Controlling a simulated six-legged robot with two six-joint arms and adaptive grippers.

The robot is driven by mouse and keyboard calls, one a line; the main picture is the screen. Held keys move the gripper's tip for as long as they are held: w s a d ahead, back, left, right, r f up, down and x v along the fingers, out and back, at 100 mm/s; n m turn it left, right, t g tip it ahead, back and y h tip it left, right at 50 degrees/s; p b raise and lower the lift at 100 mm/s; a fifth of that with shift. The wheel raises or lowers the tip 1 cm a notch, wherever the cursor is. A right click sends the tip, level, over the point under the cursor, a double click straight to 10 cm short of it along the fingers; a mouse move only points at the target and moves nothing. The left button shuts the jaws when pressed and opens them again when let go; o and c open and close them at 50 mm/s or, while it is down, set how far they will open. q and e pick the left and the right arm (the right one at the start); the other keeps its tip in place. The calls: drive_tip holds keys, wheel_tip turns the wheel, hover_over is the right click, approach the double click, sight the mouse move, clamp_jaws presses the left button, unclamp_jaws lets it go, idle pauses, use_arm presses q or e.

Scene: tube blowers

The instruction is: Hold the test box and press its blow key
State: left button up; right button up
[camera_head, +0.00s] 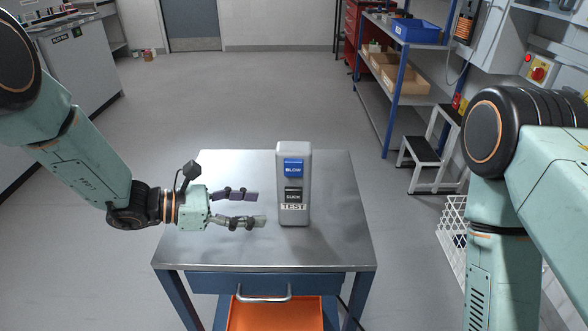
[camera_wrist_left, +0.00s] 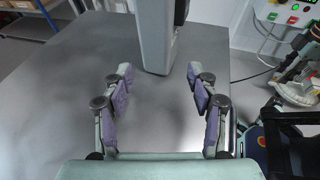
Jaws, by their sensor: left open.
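The test box (camera_head: 294,212) is a tall grey box standing upright on the metal table (camera_head: 335,245). Its front has a blue key marked BLOW (camera_head: 293,168), a dark key marked SUCK (camera_head: 293,194) and a TEST label below. My left gripper (camera_head: 259,208) is open and empty, just left of the box, with its fingers pointing towards it. In the left wrist view the lower part of the box (camera_wrist_left: 157,40) stands beyond the open fingertips (camera_wrist_left: 160,72), apart from them. My right arm shows at the right, but its gripper is out of view.
The table has a drawer handle (camera_head: 263,297) and an orange bin (camera_head: 275,315) below. A shelf with a blue crate (camera_head: 416,31), a step stool (camera_head: 425,155) and a white wire basket (camera_head: 452,232) stand at the right. The tabletop around the box is clear.

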sight(289, 209)
use_arm(q)
drive_tip(key=b+x, duration=0.2)
drive_tip(key=x, duration=0.4)
drive_tip(key=shift+d+f+b, duration=0.25)
drive_tip(key=shift+d+b, duration=0.05)
drive_tip(key=shift+b, duration=0.05)
drive_tip(key=shift+b+x, duration=0.3)
drive_tip(key=shift+x, duration=0.7)
use_arm(e)
drive_tip(key=shift+s+f, duration=0.15)
drive_tip(key=shift+f, duration=0.8)
drive_tip(key=shift+s+f, duration=0.1)
drive_tip(key=shift+f, duration=0.8)
use_arm(q)
drive_tip(key=shift+r, duration=0.1)
drive_tip(key=shift+c, duration=0.4)
clamp_jaws()
drive_tip(key=shift+o, duration=2.1)
unclamp_jaws()
use_arm(e)
drive_tip(key=shift+o, duration=0.4)
